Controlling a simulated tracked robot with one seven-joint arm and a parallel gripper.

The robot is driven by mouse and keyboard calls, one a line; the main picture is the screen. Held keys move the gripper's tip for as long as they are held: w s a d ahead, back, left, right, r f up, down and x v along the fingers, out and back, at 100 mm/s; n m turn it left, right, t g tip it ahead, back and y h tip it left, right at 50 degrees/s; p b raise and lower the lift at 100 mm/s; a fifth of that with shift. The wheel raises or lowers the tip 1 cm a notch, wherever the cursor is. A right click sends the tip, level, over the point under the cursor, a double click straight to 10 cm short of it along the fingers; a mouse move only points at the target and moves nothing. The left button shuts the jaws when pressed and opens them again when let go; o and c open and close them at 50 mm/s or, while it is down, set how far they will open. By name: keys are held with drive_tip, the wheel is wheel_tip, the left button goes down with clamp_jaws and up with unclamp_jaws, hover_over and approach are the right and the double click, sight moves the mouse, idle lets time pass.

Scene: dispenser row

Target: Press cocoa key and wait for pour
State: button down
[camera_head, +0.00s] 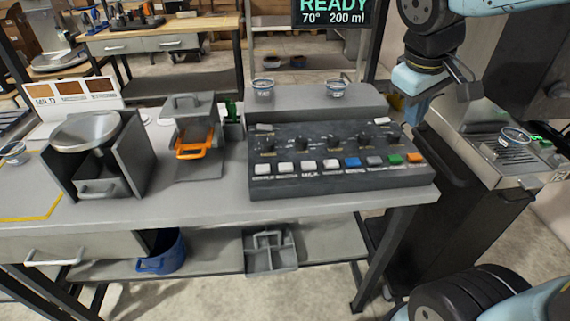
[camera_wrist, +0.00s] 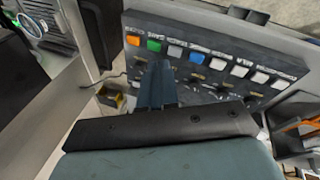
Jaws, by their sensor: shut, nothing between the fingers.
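The dark key panel (camera_head: 340,185) stands on the grey bench. Its front row has white keys (camera_head: 309,166), then a blue key (camera_head: 352,162), a grey key (camera_head: 374,160), a green key (camera_head: 394,159) and an orange key (camera_head: 415,158) at the right end. The orange key (camera_wrist: 133,40) and green key (camera_wrist: 154,45) also show in the wrist view. The key labels are too small to read surely. My gripper (camera_head: 418,112) is shut and empty, above and behind the panel's right end. Its fingers (camera_wrist: 156,84) are apart from the front keys.
A display (camera_head: 333,12) reads READY, 70°, 200 ml. A machine with a drip tray (camera_head: 500,150) is at right. An orange-handled unit (camera_head: 195,143) and a metal bowl (camera_head: 87,132) stand at left.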

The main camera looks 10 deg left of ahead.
drive_tip(key=w+a+f+n+t+h, duration=0.1)
drive_tip(key=w+a+f+n, duration=0.1)
drive_tip(key=a+n, duration=0.35)
drive_tip(key=w+a+f+n+h, duration=0.2)
drive_tip(key=a, duration=0.6)
drive_tip(key=n+t, duration=0.3)
drive_tip(key=n, duration=0.2)
hover_over(283, 168)
wheel_tip(283, 168, down, 2)
drive_tip(key=shift+f+h, duration=0.25)
drive_tip(key=shift+h, duration=0.15)
drive_tip(key=shift+f, duration=0.1)
drive_tip(key=shift+f, duration=4.3)
drive_tip(key=shift+f, duration=0.1)
drive_tip(key=shift+f, duration=0.25)
